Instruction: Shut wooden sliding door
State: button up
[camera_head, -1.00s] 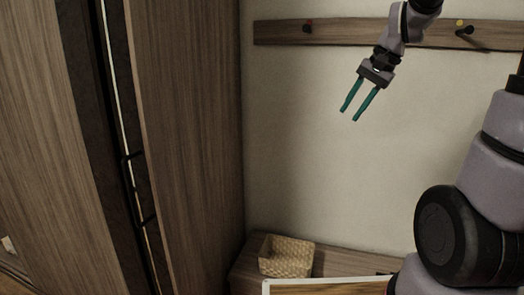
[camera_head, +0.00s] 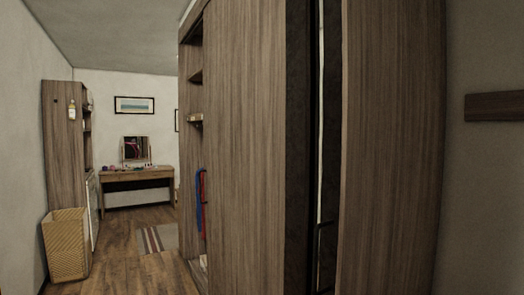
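The wooden sliding door (camera_head: 245,150) is a tall brown wood-grain panel on a wardrobe in the middle of the head view. Left of it the wardrobe stands open, with shelves (camera_head: 196,118) and hanging blue and red clothes (camera_head: 201,205) showing in the gap. A dark vertical strip (camera_head: 299,130) borders the panel on its right. A black handle (camera_head: 323,245) shows low on the dark section farther right, beside another wood panel (camera_head: 390,150). My gripper is out of view.
A woven basket (camera_head: 66,245) stands on the floor at left by a tall cabinet (camera_head: 62,145). A dressing table (camera_head: 137,178) with a mirror is at the back. Wooden floor (camera_head: 150,272) with a striped rug (camera_head: 160,238) lies free left of the wardrobe.

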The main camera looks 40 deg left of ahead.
aim_at(257, 77)
jog(key=i+j+u, duration=0.1)
jog(key=u, duration=2.25)
